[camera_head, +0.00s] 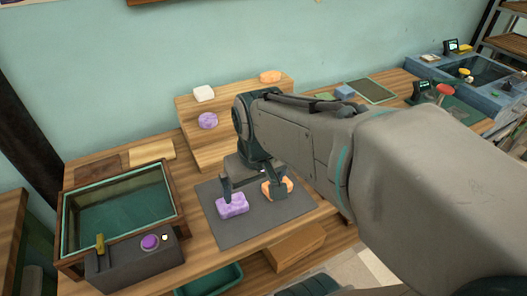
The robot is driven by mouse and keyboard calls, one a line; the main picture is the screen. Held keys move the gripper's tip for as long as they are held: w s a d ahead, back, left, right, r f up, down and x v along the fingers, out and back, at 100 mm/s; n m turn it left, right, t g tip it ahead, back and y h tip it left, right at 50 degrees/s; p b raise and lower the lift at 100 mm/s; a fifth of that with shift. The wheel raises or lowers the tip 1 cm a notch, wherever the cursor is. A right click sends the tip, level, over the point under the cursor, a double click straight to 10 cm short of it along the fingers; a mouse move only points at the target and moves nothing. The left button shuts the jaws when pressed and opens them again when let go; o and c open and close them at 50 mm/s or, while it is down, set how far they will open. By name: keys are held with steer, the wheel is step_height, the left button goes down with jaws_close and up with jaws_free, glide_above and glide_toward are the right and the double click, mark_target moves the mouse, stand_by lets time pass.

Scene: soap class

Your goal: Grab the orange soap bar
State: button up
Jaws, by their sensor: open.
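An orange soap bar (286,185) lies on the dark grey mat (245,229), partly hidden behind a finger of my gripper. My gripper (247,197) is open and points down over the mat. Its right finger is at the orange bar and its left finger is by a purple soap bar (232,205) on the same mat. I cannot tell whether either finger touches a bar. Another orange soap bar (270,76) sits on the top step of the wooden stand (205,148).
A white bar (204,93) and a purple round bar (208,120) sit on the stand. A glass-sided tank (122,212) and a dark box with a purple button (150,242) stand at left. My arm covers the right middle.

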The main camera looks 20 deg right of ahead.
steer(key=w+d+f+n+g, duration=0.1)
steer(key=w+d+g, duration=0.1)
steer(key=w+d, duration=0.85)
steer(key=f, duration=0.8)
steer(key=shift+s+f, duration=0.2)
steer(key=shift+s, duration=0.2)
steer(key=shift+s+d+f, duration=0.1)
steer(key=shift+f, duration=1.25)
steer(key=shift+s+d+f, duration=0.1)
steer(key=shift+f, duration=1.2)
steer(key=c, duration=1.1)
